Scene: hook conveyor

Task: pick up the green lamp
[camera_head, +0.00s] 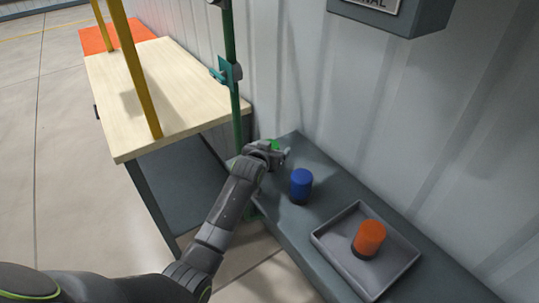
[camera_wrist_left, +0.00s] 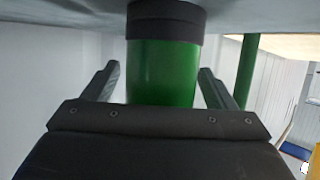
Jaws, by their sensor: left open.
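The green lamp (camera_head: 275,145) stands on the grey shelf along the wall, mostly hidden behind my left gripper in the head view. In the left wrist view, the green lamp (camera_wrist_left: 163,70) is large and central, with a dark base band. My left gripper (camera_head: 277,158) is open at the lamp. Its two fingers show on either side of the lamp (camera_wrist_left: 160,85), with a gap visible at each side. My right gripper is not in view.
A blue lamp (camera_head: 301,186) stands just right of my left gripper on the grey shelf (camera_head: 275,207). An orange lamp (camera_head: 369,239) stands in a grey tray (camera_head: 335,253). A green pole (camera_head: 235,110) rises behind my gripper, beside a wooden table (camera_head: 180,95).

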